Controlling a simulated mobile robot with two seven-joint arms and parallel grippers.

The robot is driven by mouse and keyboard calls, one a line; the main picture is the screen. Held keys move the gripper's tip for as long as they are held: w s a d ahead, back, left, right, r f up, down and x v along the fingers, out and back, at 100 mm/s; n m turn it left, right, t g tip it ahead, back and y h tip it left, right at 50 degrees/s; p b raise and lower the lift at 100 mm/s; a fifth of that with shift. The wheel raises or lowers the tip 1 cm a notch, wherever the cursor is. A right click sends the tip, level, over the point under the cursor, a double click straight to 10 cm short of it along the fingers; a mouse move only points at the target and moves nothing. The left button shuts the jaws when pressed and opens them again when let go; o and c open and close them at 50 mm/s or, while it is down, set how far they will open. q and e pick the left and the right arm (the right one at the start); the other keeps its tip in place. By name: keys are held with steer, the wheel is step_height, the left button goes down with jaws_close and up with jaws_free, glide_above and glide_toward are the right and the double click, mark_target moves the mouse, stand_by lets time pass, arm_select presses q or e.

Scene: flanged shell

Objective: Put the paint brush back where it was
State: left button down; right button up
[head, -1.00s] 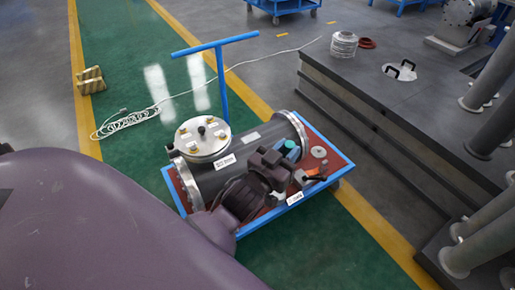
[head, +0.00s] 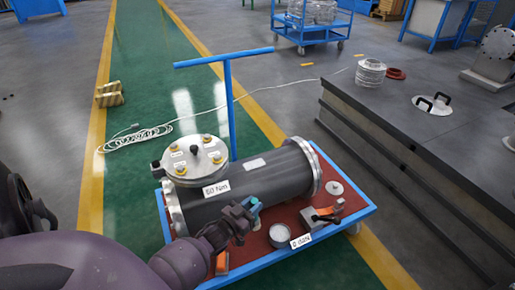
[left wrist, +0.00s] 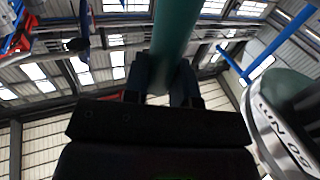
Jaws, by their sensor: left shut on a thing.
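My left gripper (head: 246,208) is shut on a teal-green handle, which I take to be the paint brush (head: 255,201). In the left wrist view the handle (left wrist: 177,40) stands between the fingers (left wrist: 165,85) and runs up out of the picture; its bristles do not show. In the head view the gripper is in front of the grey flanged shell (head: 250,183), above the near part of the cart's red top. A white round pot (head: 282,235) stands just right of and below the gripper. I cannot tell whether the brush touches anything. My right gripper is not in view.
The blue-framed cart (head: 368,211) also carries an orange-and-grey tool (head: 325,214), a pale disc (head: 336,188) and an orange item (head: 222,263) near my arm. A dark raised platform (head: 425,135) stands to the right. A white cable (head: 130,140) lies on the green floor.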

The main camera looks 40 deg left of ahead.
arm_select(q)
steer(key=f+b, duration=0.2)
steer(key=f, duration=0.4)
steer(key=shift+s+f, duration=0.2)
step_height(320, 180, down, 13)
steer(key=b, duration=0.6)
steer(key=shift+w+b, duration=0.25)
steer(key=shift+b, duration=0.15)
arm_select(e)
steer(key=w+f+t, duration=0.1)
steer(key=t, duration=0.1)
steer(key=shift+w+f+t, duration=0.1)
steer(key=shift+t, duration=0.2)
arm_select(q)
steer(key=shift+f, duration=0.1)
steer(key=shift+s+f, duration=0.1)
steer(key=shift+f, duration=0.05)
steer(key=c, duration=0.9)
jaws_free()
